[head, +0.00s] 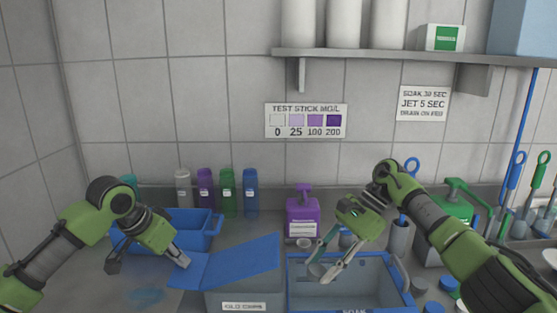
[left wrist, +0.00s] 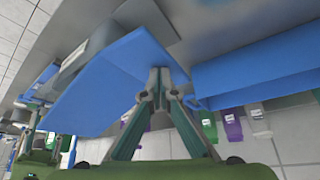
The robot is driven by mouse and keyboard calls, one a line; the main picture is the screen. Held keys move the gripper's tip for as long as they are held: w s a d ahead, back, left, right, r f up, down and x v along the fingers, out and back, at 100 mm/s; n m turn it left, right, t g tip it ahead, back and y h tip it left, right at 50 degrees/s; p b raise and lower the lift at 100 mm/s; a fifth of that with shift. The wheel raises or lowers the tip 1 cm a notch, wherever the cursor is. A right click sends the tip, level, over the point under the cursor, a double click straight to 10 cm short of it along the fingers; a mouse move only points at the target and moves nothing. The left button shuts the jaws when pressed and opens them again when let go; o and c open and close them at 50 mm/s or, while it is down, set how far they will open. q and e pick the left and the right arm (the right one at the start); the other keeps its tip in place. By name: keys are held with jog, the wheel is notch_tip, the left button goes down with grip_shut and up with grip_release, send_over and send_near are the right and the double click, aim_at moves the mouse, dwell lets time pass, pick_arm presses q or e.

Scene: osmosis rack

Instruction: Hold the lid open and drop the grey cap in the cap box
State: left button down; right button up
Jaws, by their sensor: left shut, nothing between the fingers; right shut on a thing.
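The cap box (head: 262,300) is grey with a label on its front and stands at the bottom centre of the head view. Its blue lid (head: 240,262) lies over the top, sticking out to the left; I cannot tell how far open it is. The lid is large in the left wrist view (left wrist: 105,85). My left gripper (head: 183,262) is shut and empty at the lid's left end; its fingertips (left wrist: 160,75) meet the lid's edge. My right gripper (head: 324,270) is shut on a small grey piece, apparently the grey cap (head: 316,270), over the soak tub.
The grey soak tub (head: 390,293) with a blue rim stands right of the cap box. A blue bin (head: 190,220) is behind my left gripper. Several bottles, a purple dispenser (head: 302,218) and a green-topped container (head: 455,210) line the back. Loose blue caps lie at right.

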pick_arm(q)
jog(key=shift+f, duration=1.35)
pick_arm(e)
jog(key=a+f, duration=0.1)
jog(key=a, duration=1)
dwell(1.0)
jog(key=shift+f, duration=0.1)
jog(key=o, duration=0.7)
dwell(0.5)
jog(key=shift+s+d+r, duration=0.35)
jog(key=shift+d+r, duration=0.35)
jog(key=shift+d, duration=1.15)
jog(key=shift+s+d+r, duration=0.35)
jog(key=shift+d+r, duration=0.3)
jog(key=shift+d, duration=1.2)
jog(key=shift+s+d+r, duration=0.35)
jog(key=shift+d+r, duration=0.35)
jog(key=shift+d, duration=1.15)
pick_arm(q)
notch_tip(320, 180, up, 10)
jog(key=a, duration=0.1)
